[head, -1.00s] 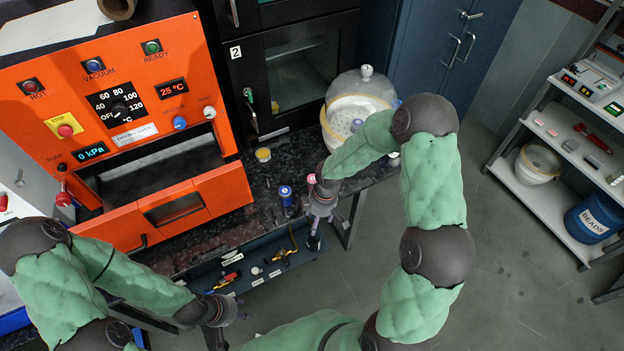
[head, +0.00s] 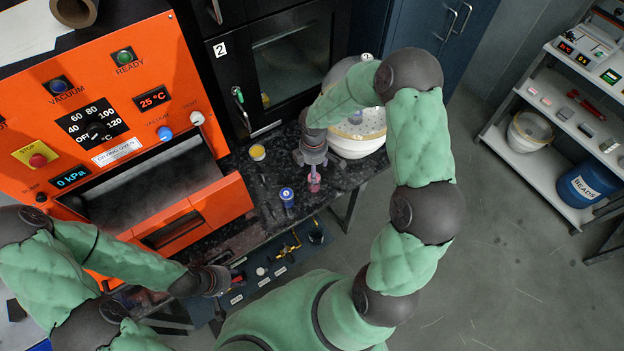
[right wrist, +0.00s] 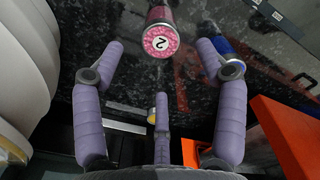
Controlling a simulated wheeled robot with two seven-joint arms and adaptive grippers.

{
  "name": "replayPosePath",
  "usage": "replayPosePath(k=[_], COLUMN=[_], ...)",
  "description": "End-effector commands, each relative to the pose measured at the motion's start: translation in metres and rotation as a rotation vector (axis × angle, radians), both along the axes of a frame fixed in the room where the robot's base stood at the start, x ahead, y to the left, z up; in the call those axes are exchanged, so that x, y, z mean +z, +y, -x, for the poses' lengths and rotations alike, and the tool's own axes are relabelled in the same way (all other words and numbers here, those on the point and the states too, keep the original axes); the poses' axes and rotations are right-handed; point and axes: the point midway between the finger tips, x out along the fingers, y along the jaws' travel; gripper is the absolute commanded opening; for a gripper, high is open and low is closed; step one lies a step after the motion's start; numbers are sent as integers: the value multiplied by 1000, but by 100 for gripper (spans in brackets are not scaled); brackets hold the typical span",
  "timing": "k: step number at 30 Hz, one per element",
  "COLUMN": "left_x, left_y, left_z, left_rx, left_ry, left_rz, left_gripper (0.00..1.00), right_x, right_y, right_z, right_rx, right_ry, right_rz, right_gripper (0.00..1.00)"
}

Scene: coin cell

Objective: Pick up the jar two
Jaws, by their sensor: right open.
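Jar two, a small jar with pink contents and a white lid label reading 2, stands on the dark speckled counter; it shows at the top of the right wrist view (right wrist: 161,42) and partly in the head view (head: 315,184). My right gripper (right wrist: 160,62) is open, its purple fingers spread to either side of the jar with the jar beyond the tips. In the head view the right gripper (head: 314,170) hangs over the jar and hides part of it. My left gripper (head: 226,282) is low at the left, away from the jar; its fingers are unclear.
A blue jar (head: 287,196) stands left of jar two, and a yellow-lidded jar (head: 257,152) farther back. The orange oven (head: 80,125) with its lowered door is at left. A white pot (head: 358,142) stands close behind the right gripper. A tool tray (head: 270,272) lies in front.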

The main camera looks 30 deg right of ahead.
Motion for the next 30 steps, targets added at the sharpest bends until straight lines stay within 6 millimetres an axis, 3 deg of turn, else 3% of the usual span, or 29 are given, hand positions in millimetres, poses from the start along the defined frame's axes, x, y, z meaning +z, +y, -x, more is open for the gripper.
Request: replayPosePath(k=[4,14,21,30], left_x=[-5,-10,-16,-17], left_y=[0,0,0,0], left_z=[0,0,0,0], left_rx=[0,0,0,0], left_ry=[1,0,-1,0], left_rz=[0,0,0,0], left_gripper=[40,40,40,40], right_x=[-26,-50,-84,-90], right_y=[0,0,0,0], right_z=[1,1,3,2], right_rx=[-1,-1,-1,-2], right_ry=[4,1,1,0], right_rz=[-1,0,-2,-1], right_gripper=[73,73,73,73])
